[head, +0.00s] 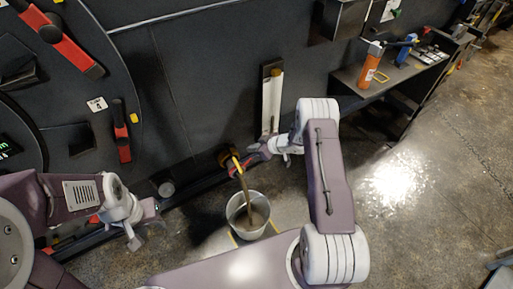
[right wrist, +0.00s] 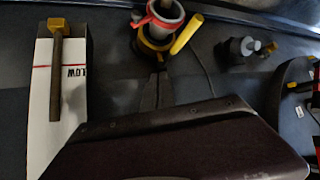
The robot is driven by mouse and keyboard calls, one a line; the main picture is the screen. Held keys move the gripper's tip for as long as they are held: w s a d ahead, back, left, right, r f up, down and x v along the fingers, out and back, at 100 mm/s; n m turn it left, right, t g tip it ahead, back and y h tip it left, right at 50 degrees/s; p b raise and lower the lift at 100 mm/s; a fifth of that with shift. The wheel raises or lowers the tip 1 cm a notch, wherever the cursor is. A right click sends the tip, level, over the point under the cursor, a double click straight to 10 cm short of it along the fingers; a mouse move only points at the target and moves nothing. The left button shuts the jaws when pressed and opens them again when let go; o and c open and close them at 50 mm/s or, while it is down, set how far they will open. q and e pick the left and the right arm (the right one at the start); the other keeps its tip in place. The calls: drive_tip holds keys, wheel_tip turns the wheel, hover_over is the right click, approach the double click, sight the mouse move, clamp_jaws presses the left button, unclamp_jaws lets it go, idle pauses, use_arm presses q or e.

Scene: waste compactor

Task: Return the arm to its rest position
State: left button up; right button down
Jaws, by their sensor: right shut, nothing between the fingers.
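My right arm reaches in from the right in the head view. Its gripper (head: 256,153) is at a drain valve low on the dark machine wall. In the right wrist view its fingers (right wrist: 155,92) are closed together and empty, just below the valve (right wrist: 163,22) with its red ring and yellow lever (right wrist: 187,34). I cannot tell whether they touch it. My left gripper (head: 143,226) hangs empty at the lower left, with its fingers apart. A brownish stream (head: 244,190) runs from the valve into a pale bucket (head: 232,212) on the floor.
A white level gauge (head: 267,105) stands on the wall by my right gripper; it reads LOW in the wrist view (right wrist: 42,110). A shelf (head: 400,85) at the right holds an orange bottle (head: 370,66). Open floor (head: 430,180) lies at the right.

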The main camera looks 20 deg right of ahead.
drive_tip(key=shift+s+a, duration=0.1)
drive_tip(key=shift+a, duration=0.2)
